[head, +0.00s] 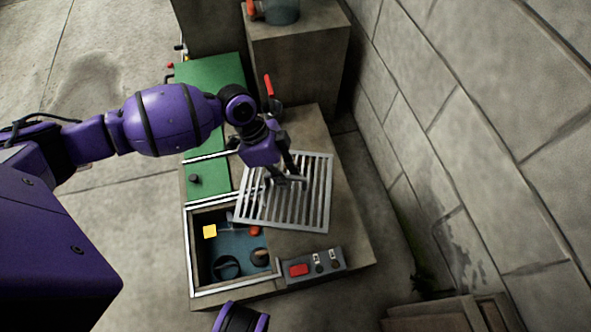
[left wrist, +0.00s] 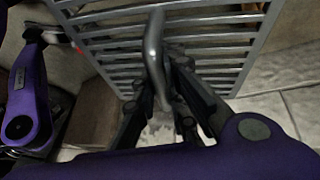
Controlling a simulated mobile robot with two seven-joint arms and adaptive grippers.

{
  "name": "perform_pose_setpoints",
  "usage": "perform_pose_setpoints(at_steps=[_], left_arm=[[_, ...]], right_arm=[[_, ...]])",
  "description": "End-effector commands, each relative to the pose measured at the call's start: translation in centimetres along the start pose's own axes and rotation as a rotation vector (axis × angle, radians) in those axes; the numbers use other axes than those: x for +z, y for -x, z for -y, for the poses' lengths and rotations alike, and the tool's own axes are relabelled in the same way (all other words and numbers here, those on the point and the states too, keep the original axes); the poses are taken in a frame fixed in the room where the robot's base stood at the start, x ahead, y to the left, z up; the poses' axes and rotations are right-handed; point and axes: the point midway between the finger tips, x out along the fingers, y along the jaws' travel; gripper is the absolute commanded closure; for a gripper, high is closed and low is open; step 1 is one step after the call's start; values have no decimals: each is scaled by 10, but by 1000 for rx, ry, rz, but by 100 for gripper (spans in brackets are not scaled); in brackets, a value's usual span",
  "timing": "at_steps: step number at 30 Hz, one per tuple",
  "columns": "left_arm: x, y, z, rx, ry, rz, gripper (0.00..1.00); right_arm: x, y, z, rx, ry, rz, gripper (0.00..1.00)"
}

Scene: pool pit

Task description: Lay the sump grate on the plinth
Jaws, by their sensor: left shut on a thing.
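The sump grate (head: 284,207) is a grey metal frame with parallel bars and a raised handle. My left gripper (head: 290,180) is shut on that handle, which shows close up as a smooth grey bar (left wrist: 154,45) in the left wrist view. The grate is over the concrete block (head: 343,225), and its left side overlaps the edge of the open pit. I cannot tell whether it touches the block or hangs just above it. Which block is the plinth is not marked. My right gripper is out of view.
Green panels (head: 212,75) lie behind. A red lever (head: 269,85) and a taller block (head: 297,55) stand behind; a wall is right.

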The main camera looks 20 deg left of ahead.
Motion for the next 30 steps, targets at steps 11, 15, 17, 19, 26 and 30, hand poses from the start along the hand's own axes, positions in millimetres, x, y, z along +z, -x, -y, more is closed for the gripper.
perform_pose_setpoints(at_steps=[11,15,17,19,26,30], left_arm=[[-51,-57,7,2,-22,-6,100],[-71,-85,9,3,-19,-4,100],[-75,-99,11,3,-18,-3,100],[-79,-113,12,2,-19,-3,100],[-88,-133,16,-1,-18,-4,100],[-92,-142,17,-1,-19,-4,100]], right_arm=[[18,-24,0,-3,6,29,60],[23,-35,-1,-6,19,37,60],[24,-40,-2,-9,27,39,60],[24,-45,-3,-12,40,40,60],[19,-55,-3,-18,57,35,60],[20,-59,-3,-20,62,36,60]])
